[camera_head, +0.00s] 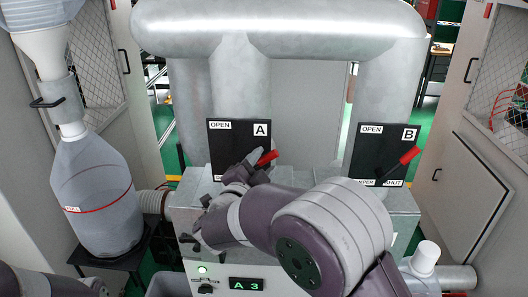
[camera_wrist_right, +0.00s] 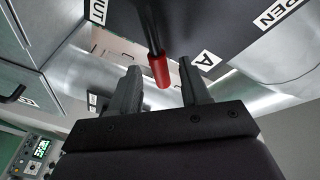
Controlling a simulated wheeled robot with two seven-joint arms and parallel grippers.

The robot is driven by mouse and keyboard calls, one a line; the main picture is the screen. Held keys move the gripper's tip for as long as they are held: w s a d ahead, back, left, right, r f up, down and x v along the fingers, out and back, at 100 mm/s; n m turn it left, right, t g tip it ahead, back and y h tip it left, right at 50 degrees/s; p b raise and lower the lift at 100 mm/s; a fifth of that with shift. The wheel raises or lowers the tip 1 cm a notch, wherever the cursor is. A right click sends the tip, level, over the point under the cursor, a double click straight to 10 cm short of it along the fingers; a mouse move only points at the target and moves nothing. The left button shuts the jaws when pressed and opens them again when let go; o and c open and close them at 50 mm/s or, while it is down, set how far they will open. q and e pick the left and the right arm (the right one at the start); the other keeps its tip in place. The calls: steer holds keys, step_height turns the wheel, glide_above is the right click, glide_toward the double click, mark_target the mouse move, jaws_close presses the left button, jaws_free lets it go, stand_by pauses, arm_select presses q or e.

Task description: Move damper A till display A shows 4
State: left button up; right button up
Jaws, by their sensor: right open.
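Damper A's lever has a red grip (camera_head: 268,158) and stands in front of the black plate A (camera_head: 236,135), pointing up and to the right. My right gripper (camera_head: 256,160) is at this lever with its fingers apart. In the right wrist view the red grip (camera_wrist_right: 159,70) appears between the two open fingers (camera_wrist_right: 158,80); I cannot tell whether they touch it. Display A (camera_head: 246,284) glows green and reads "A 3". My left gripper is out of view; only part of my left arm shows at the lower left.
Black plate B (camera_head: 382,150) with its own red lever (camera_head: 411,155) stands to the right. Silver ducts (camera_head: 280,25) cross above. A white-capped pipe (camera_head: 426,258) is at the lower right.

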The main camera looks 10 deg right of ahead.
steer(key=shift+w+d+r, duration=0.1)
steer(key=shift+w+d, duration=0.35)
steer(key=shift+d, duration=0.2)
steer(key=shift+w+a, duration=0.15)
steer(key=shift+a, duration=0.1)
steer(key=shift+d, duration=0.1)
jaws_close()
steer(key=shift+a+r+n, duration=0.1)
steer(key=shift+a+n, duration=0.2)
steer(key=shift+n, duration=0.2)
steer(key=shift+w+a+r+n+t, duration=0.1)
steer(key=shift+a+r+n+t, duration=0.05)
steer(key=shift+r+n+t, duration=0.2)
jaws_free()
steer(key=shift+b, duration=0.3)
